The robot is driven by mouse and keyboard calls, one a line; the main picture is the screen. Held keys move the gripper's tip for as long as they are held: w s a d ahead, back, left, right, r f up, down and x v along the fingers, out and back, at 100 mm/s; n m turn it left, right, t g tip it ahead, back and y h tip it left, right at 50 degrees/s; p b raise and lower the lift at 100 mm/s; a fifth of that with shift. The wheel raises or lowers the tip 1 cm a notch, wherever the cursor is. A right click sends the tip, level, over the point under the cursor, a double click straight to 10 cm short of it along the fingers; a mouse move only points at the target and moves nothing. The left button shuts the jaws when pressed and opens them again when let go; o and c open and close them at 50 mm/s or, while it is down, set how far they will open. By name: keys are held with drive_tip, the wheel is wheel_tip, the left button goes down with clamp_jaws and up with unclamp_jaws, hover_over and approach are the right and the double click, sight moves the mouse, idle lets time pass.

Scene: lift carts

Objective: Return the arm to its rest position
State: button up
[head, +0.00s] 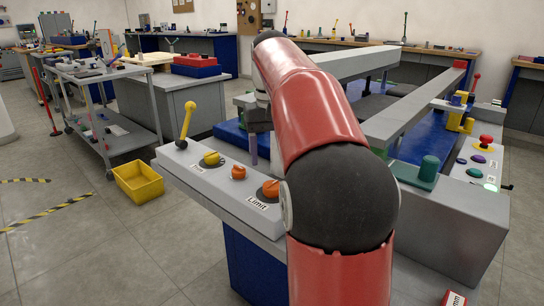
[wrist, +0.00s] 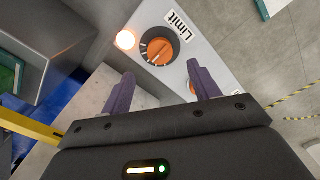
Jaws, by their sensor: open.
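My red and black arm rises through the middle of the head view and bends over the grey control panel (head: 225,193). My gripper (head: 254,150) hangs near the panel's far edge, partly hidden behind my arm. In the wrist view its two purple fingers are spread apart with nothing between them (wrist: 162,88). Beyond the fingertips is the orange dial labelled "Limit" (wrist: 158,50), with a lit lamp (wrist: 125,40) beside it. The dial also shows in the head view (head: 271,188). I see no contact between the fingers and the dial.
The panel also carries a yellow lever (head: 188,120), a yellow knob (head: 212,158) and an orange button (head: 238,172). Grey lift beams (head: 415,105) stand behind my arm. A yellow bin (head: 138,182) and a grey cart (head: 105,112) stand at left. Floor at front left is clear.

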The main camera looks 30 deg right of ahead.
idle(0.3)
drive_tip(key=s+a+f+n+t, duration=0.1)
drive_tip(key=s+a+f+t, duration=0.1)
drive_tip(key=s+a+f, duration=0.5)
drive_tip(key=s+a+f+n+t, duration=0.1)
drive_tip(key=s+a+f+t, duration=0.2)
drive_tip(key=s, duration=1)
drive_tip(key=a+f, duration=0.3)
drive_tip(key=f, duration=0.2)
drive_tip(key=shift+a+n+t, duration=0.3)
drive_tip(key=shift+a+n, duration=0.1)
